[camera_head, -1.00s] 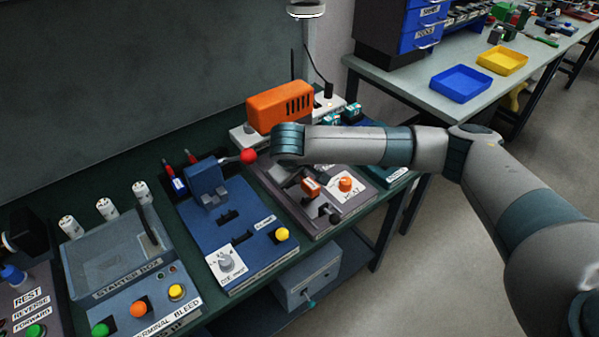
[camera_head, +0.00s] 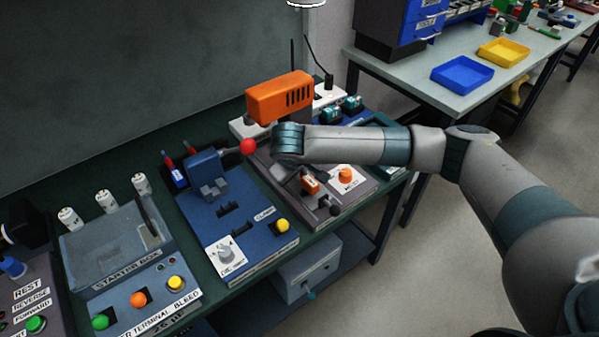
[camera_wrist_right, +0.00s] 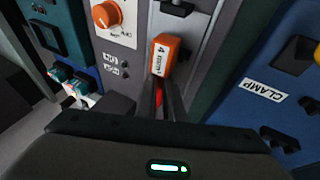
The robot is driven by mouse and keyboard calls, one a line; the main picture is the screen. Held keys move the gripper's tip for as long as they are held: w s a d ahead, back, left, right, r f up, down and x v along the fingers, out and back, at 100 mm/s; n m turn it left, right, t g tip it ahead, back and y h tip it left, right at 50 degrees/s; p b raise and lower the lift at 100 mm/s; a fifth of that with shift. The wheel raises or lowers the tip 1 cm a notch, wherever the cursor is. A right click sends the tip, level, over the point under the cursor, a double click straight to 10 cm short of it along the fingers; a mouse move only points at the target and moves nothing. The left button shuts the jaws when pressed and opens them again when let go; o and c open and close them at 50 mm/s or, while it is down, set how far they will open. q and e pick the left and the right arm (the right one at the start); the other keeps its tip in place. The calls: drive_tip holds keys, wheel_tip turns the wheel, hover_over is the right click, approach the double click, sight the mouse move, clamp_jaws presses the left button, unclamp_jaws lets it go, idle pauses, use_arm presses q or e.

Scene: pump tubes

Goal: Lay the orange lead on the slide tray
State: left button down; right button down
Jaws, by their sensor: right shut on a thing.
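My right gripper (camera_wrist_right: 166,92) is shut on the small orange block of the lead, which bears a white label reading 4 (camera_wrist_right: 165,56). In the head view the orange lead (camera_head: 310,184) shows just below my right wrist, over the grey panel (camera_head: 362,190). A bit of red shows between the fingers; the rest of the lead is hidden. The wrist view shows a pale grey strip (camera_wrist_right: 188,30) behind the block; I cannot tell whether it is the slide tray, or whether the block touches it. My left gripper is out of view.
The grey panel has an orange knob (camera_head: 345,174) and a dark ball handle (camera_head: 335,210). A blue clamp panel (camera_head: 250,252) with a red-ball lever (camera_head: 247,147) stands to the left. A large orange housing (camera_head: 279,97) stands behind my wrist.

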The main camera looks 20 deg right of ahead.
drive_tip(key=c, duration=1.8)
unclamp_jaws()
drive_tip(key=shift+r, duration=0.1)
